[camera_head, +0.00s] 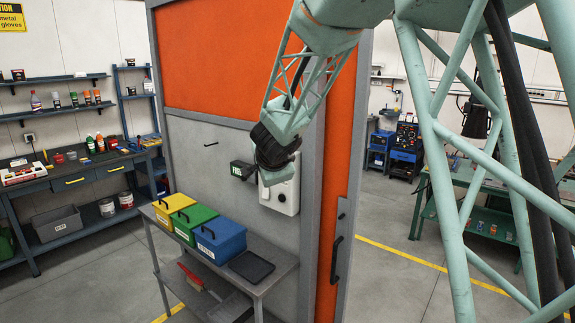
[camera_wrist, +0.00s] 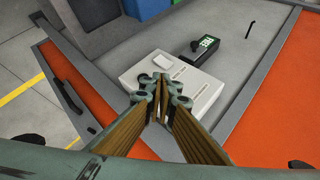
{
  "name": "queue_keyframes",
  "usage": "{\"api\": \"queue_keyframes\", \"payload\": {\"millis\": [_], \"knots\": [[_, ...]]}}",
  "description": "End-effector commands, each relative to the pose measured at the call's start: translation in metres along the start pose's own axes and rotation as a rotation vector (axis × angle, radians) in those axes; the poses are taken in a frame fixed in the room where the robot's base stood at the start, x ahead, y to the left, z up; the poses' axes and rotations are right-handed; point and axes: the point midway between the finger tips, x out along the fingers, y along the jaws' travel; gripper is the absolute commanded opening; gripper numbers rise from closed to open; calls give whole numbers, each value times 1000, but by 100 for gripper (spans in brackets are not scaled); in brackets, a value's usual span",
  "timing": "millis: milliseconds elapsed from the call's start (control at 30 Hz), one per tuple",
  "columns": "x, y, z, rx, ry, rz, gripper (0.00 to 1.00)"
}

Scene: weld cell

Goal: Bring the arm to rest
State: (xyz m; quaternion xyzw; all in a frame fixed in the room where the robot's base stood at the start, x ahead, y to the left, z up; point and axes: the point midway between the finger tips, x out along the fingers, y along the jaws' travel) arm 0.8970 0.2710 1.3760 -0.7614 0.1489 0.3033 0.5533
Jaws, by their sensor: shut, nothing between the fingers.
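My gripper (camera_wrist: 161,92) is shut and empty in the wrist view, its two fingers together in front of a white wall box (camera_wrist: 190,98). I cannot tell how large the gap between them is. In the head view my arm hangs down from the top, bent at a dark wrist joint, in front of the grey and orange panel. The wrist partly covers the same white box (camera_head: 286,196) there, and the fingertips cannot be made out.
A small dark unit with a green display (camera_head: 242,171) sits beside the white box. Yellow (camera_head: 174,208), green (camera_head: 196,225) and blue (camera_head: 219,243) bins stand on a grey table (camera_head: 268,270) below, with a dark tray (camera_head: 251,266). Open floor lies right of the panel.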

Motion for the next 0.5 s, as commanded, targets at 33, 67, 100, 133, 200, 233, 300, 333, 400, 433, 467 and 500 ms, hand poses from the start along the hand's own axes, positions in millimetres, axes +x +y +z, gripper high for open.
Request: {"api": "queue_keyframes", "payload": {"millis": [33, 67, 100, 133, 200, 233, 300, 333, 400, 433, 467, 500], "knots": [[-8, 2, -2, -16, -11, -4, 0], [-14, 2, -2, -28, -19, -7, 0], [-20, 2, -3, -43, -28, -10, 0], [-25, 3, -4, -54, -37, -11, 0], [-37, 6, -6, -82, -53, -14, 0], [-42, 7, -6, -95, -60, -16, 0], [-54, 9, -7, -122, -77, -19, 0], [-59, 11, -7, -134, -83, -20, 0], [-71, 15, -8, -162, -99, -22, 0], [-76, 17, -9, -174, -104, -23, 0], [-82, 18, -10, -186, -111, -24, 0], [-88, 22, -10, -204, -119, -24, 0]]}}
